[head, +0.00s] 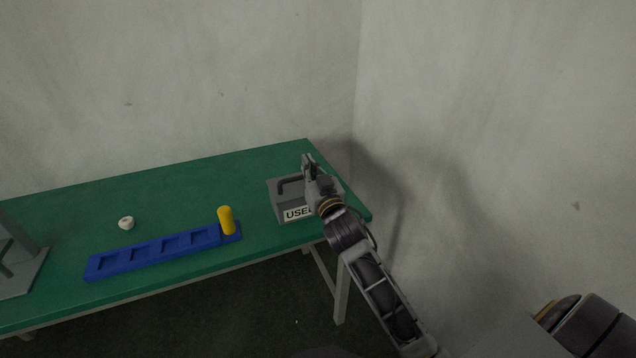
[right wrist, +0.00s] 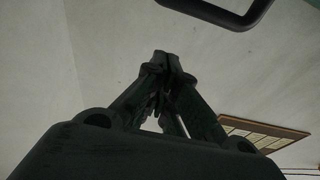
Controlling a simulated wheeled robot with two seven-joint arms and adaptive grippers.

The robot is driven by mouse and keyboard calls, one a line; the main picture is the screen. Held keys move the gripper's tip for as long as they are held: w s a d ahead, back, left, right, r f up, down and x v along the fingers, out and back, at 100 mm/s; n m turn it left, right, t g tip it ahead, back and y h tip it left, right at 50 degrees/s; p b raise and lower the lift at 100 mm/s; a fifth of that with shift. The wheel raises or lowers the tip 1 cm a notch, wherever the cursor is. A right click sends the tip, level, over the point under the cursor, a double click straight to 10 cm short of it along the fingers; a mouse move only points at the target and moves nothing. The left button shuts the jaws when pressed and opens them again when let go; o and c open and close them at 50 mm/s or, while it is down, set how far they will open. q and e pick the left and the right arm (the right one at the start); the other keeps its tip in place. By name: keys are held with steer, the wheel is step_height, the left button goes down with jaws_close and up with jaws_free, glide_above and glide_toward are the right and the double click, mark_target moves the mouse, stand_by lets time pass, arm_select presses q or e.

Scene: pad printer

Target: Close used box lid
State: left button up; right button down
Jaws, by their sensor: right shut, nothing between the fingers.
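The used box (head: 292,214) is a grey box with a white label reading "USED", at the right end of the green table in the head view. Its grey top has a dark handle (head: 289,184). A dark handle bar (right wrist: 222,20) also shows at the top of the right wrist view. My right gripper (head: 308,160) is over the box, just right of the handle, with its fingers together and empty. Its fingertips (right wrist: 166,55) meet in the right wrist view. My arm hides the right part of the box, and I cannot tell how far its lid is closed. My left gripper is out of view.
A blue tray (head: 135,264) with square pockets lies along the table's front, with a yellow cylinder (head: 227,220) upright at its right end. A small white object (head: 126,223) lies behind it. A grey machine (head: 22,268) stands far left. Walls rise behind and right.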

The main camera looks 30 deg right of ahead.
steer(key=s, duration=0.6)
steer(key=shift+s+a+f, duration=0.2)
steer(key=shift+s+f, duration=0.1)
steer(key=shift+f, duration=0.1)
stand_by(0.6)
